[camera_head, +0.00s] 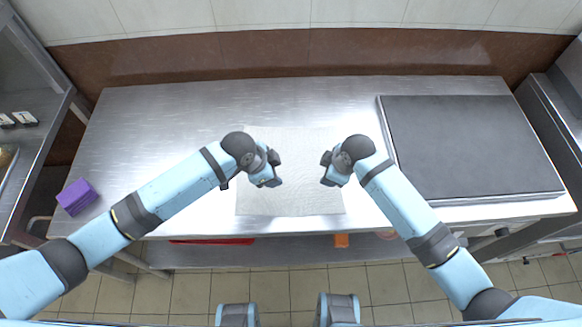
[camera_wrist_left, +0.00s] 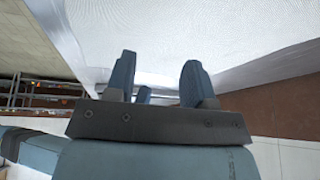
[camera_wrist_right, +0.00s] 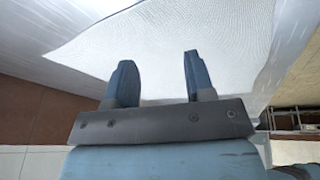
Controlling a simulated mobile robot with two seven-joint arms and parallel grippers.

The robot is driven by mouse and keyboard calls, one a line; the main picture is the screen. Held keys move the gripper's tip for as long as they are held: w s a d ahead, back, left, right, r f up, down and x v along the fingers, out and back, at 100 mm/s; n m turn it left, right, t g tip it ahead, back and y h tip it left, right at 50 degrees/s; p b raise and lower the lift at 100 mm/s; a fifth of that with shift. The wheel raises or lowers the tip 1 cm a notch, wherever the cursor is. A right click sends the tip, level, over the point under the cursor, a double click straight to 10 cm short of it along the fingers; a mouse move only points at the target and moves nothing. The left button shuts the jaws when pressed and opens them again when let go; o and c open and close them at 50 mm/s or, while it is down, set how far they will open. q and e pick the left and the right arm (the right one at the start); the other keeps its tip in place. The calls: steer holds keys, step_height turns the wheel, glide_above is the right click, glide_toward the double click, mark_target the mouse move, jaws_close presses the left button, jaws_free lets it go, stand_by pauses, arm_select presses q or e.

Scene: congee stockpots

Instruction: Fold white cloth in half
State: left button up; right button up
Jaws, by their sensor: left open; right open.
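The white cloth (camera_head: 290,203) lies flat and spread out on the steel table, a roughly square sheet near the middle. It fills much of the left wrist view (camera_wrist_left: 240,40) and shows with its edges in the right wrist view (camera_wrist_right: 170,45). My left gripper (camera_head: 277,170) is over the left part of the cloth, open and empty. My right gripper (camera_head: 325,170) is over the right part, open and empty. The fingers of both grippers show apart in the wrist views, the left pair (camera_wrist_left: 155,80) and the right pair (camera_wrist_right: 155,78). Their exact height above the cloth cannot be told.
The steel table (camera_head: 170,115) is clear around the cloth. A dark flat griddle-like slab (camera_head: 470,145) takes up its right side. A purple block (camera_head: 78,196) sits at the left front corner. Red (camera_head: 212,241) and orange (camera_head: 341,240) items show below the front edge.

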arm_select(q)
steer(key=w+a+r+m+g+y+b, duration=0.1)
steer(key=w+a+r+m+g+y, duration=0.2)
steer(key=w+a, duration=0.4)
arm_select(e)
steer(key=w+d+r+n+g+h, duration=0.2)
steer(key=w+r+n+g+h, duration=0.1)
steer(key=w+r+n, duration=0.15)
arm_select(q)
steer(key=shift+t+y, duration=0.5)
steer(key=shift+y, duration=0.2)
steer(key=f, duration=0.8)
steer(key=shift+s+a, duration=0.25)
steer(key=shift+a, duration=0.15)
arm_select(e)
steer(key=shift+m, duration=0.25)
steer(key=f, duration=0.5)
steer(key=w+f, duration=0.1)
steer(key=f, duration=0.1)
steer(key=shift+f, duration=0.4)
arm_select(q)
steer(key=shift+f, duration=0.25)
arm_select(e)
steer(key=shift+f, duration=0.2)
